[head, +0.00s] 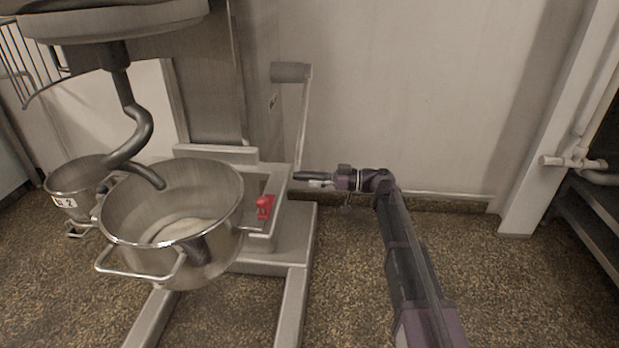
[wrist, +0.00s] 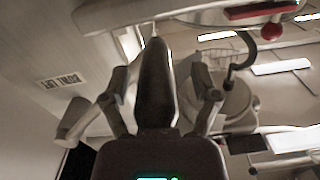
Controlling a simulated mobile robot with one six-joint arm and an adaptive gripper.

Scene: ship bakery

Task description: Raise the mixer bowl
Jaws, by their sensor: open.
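In the head view the steel mixer bowl (head: 222,205) hangs low in the mixer's frame, its rim around the lower end of the dough hook (head: 142,125). The bowl-lift lever (head: 303,115) stands nearly upright on the column's right side, with a grey grip (head: 290,72) at its top. My gripper (head: 306,176) is open at the lever's lower end, well below the grip; I cannot tell whether it touches. In the wrist view the fingers of my gripper (wrist: 158,72) are spread around a dark elongated shape I cannot identify. A bowl-lift label (wrist: 60,80) shows left.
A smaller numbered bowl (head: 78,188) stands behind left. A pale wall (head: 420,90) is close behind the lever. A white post with pipe (head: 555,130) stands right. Speckled floor (head: 500,280) is clear front right.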

